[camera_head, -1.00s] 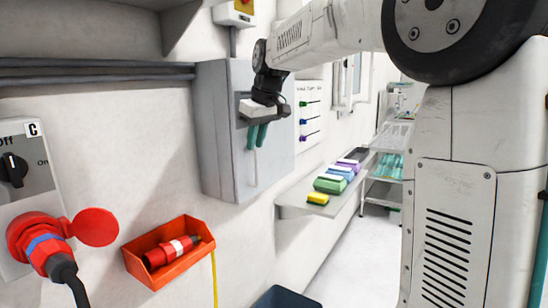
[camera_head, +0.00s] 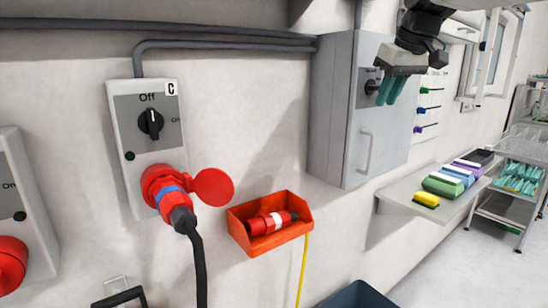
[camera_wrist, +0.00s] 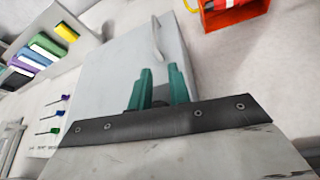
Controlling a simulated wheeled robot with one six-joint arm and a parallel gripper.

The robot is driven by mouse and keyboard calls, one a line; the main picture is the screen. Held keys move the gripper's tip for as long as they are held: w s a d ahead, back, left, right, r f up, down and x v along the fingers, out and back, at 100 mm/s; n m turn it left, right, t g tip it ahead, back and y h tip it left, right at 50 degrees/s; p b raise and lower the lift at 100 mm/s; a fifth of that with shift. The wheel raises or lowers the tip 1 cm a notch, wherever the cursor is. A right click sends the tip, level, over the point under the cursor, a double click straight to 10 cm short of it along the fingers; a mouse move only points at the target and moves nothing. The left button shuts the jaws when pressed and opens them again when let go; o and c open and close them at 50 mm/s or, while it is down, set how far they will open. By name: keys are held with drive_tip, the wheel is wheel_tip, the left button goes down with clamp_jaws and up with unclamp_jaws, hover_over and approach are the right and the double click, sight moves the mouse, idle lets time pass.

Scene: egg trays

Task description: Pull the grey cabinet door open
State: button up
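The grey cabinet (camera_head: 336,110) hangs on the wall right of centre in the head view, its door (camera_head: 398,138) closed. The door has a light vertical bar handle (camera_head: 364,152) low on its left side and a dark round knob (camera_head: 372,87) above it. In the wrist view the door (camera_wrist: 120,70) and its handle (camera_wrist: 158,38) lie beyond my fingers. My gripper (camera_head: 391,90) is in front of the upper door, above and right of the handle. Its two teal fingers (camera_wrist: 158,88) are apart with nothing between them, and they do not touch the handle.
A switch box (camera_head: 150,120) with a red plug (camera_head: 170,192) is at left. A red wall bin (camera_head: 270,228) is below the cabinet's left. A shelf (camera_head: 395,198) with coloured boxes juts out at lower right. A blue container (camera_head: 358,295) stands below.

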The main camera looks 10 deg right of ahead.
drive_tip(key=s+a+f+m+g, duration=0.2)
drive_tip(key=s+a+f, duration=0.1)
drive_tip(key=s+f, duration=1.15)
drive_tip(key=s+a+f+m+g, duration=0.15)
drive_tip(key=s+a+f, duration=0.25)
drive_tip(key=s+f, duration=1)
drive_tip(key=w+d+r+n+t, duration=0.1)
drive_tip(key=w+d+r, duration=0.2)
drive_tip(key=w+r, duration=0.55)
drive_tip(key=w+d+r+n+t, duration=0.15)
drive_tip(key=w+r, duration=0.35)
drive_tip(key=w, duration=0.7)
drive_tip(key=w+d+r+n, duration=0.1)
drive_tip(key=w+d+r, duration=0.2)
drive_tip(key=w+r, duration=0.6)
drive_tip(key=shift+w+r+x, duration=0.1)
drive_tip(key=shift+w+x, duration=0.1)
drive_tip(key=shift+x, duration=1.5)
drive_tip(key=shift+w+r+x, duration=0.1)
drive_tip(key=shift+w+x, duration=0.1)
drive_tip(key=shift+x, duration=1.5)
drive_tip(key=shift+w+x, duration=0.2)
drive_tip(key=shift+x, duration=1.55)
drive_tip(key=shift+d, duration=0.1)
clamp_jaws()
